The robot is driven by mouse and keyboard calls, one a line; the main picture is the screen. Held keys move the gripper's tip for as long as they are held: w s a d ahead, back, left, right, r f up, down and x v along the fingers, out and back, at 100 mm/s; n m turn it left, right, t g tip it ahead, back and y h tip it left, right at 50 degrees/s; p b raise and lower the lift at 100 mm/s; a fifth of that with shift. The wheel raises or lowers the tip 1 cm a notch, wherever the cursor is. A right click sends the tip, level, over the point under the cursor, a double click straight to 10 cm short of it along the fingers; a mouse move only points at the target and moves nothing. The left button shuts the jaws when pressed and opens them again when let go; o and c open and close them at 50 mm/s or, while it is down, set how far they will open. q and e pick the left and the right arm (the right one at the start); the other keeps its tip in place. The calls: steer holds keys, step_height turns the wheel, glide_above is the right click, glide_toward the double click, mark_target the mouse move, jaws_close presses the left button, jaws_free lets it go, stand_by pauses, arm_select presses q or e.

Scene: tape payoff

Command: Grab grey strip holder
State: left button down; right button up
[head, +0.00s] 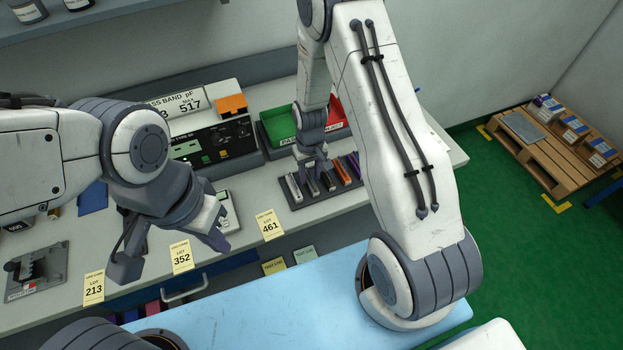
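A dark rack (291,205) on the bench holds a row of slim strip holders. A pale one (293,188) stands at the left end, and a grey strip holder (311,185) is beside it. Darker, orange and purple ones follow to the right. My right gripper (313,174) points down just above the rack's left half. Its fingers look apart, partly covering the holders' far ends; I see nothing clearly held. My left gripper (172,254) is wide open and empty, in front of the bench's left part.
Behind the rack are a green bin (277,125) and a red bin (337,112). A tester with a black panel (215,140) stands to their left. Yellow lot cards (270,225) line the bench's front edge. A dark fixture (36,270) sits far left. A pallet (550,150) stands on the green floor.

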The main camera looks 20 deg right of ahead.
jaws_close()
stand_by(1.4)
